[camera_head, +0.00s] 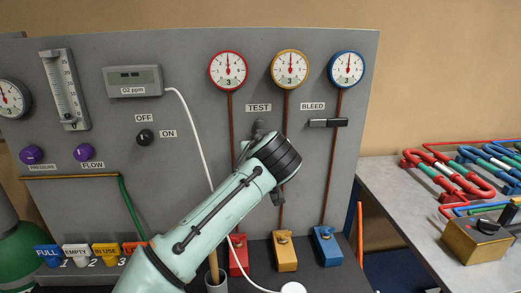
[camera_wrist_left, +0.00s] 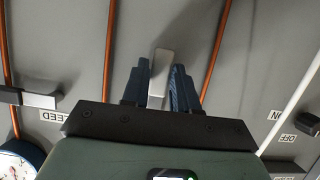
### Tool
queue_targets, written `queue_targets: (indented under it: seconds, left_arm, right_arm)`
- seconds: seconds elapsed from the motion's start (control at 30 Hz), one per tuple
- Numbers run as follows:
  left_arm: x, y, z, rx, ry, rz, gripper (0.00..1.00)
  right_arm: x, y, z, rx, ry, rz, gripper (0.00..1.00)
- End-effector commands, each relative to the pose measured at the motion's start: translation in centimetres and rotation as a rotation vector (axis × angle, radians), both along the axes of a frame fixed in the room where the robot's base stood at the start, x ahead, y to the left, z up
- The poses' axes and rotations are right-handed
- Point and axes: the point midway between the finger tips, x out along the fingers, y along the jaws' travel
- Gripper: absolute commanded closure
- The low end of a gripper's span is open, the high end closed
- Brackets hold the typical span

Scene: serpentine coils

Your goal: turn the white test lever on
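The white test lever (camera_wrist_left: 160,72) is a short pale bar in the left wrist view, standing out from the grey panel. My left gripper (camera_wrist_left: 161,88) has its two dark blue fingers on either side of the lever, close against it, and looks shut on it. In the head view, my left arm reaches up from the bottom to just below the TEST label (camera_head: 258,107). The wrist hides most of the lever and the fingers there. My right gripper is in neither view.
The dark bleed lever (camera_head: 328,122) lies level to the right, below the BLEED label (camera_head: 312,106). Brown pipes (camera_head: 338,170) run down from three gauges. A white hose (camera_head: 196,128) passes left of my wrist. A side bench (camera_head: 400,190) holds coils and a brass box (camera_head: 478,240).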

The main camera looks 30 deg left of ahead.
Motion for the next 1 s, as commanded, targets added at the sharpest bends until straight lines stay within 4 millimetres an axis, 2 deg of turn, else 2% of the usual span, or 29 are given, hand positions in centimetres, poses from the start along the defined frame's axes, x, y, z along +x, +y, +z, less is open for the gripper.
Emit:
queue_targets:
  seconds: [0.07, 0.47, 0.73, 1.0]
  left_arm:
    - [0.0, -0.1, 0.0, 0.0, 0.0, -0.002, 0.51]
    - [-0.6, -0.6, 0.4, 0.002, 0.0, -0.004, 0.51]
    - [-4.5, -3.8, 2.6, 0.001, -0.003, -0.007, 0.51]
    - [-8.3, -6.9, 4.6, 0.003, 0.0, -0.004, 0.51]
  right_arm:
    - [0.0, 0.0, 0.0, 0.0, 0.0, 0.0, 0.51]
    - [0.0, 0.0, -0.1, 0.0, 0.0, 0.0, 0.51]
    - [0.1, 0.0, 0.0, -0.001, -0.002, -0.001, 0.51]
    - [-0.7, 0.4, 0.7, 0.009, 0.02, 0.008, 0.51]
